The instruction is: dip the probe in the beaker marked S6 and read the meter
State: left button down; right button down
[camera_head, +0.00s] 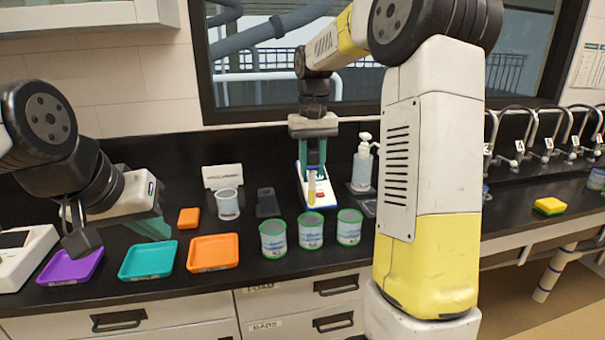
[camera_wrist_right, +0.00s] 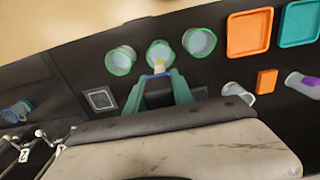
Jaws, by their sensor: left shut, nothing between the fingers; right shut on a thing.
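My right gripper (camera_head: 312,168) points down, shut on the probe (camera_head: 311,188), a slim piece with a yellowish part. The probe stands over or just behind the middle of three green-rimmed beakers; I cannot tell whether its tip is inside. The beakers are the left one (camera_head: 273,240), the middle one (camera_head: 310,231) and the right one (camera_head: 349,228); their marks are too small to read. The right wrist view shows the probe (camera_wrist_right: 159,67) at the middle beaker's rim (camera_wrist_right: 160,45). My left gripper (camera_head: 155,228) is shut and empty above the counter. No meter reading is legible.
A white and blue device (camera_head: 318,199) stands behind the middle beaker. Purple (camera_head: 70,266), teal (camera_head: 148,259) and orange (camera_head: 213,252) trays lie left. A white device (camera_head: 22,262) sits far left.

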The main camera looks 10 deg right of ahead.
jog(key=shift+r, duration=4.5)
jog(key=shift+s, duration=0.1)
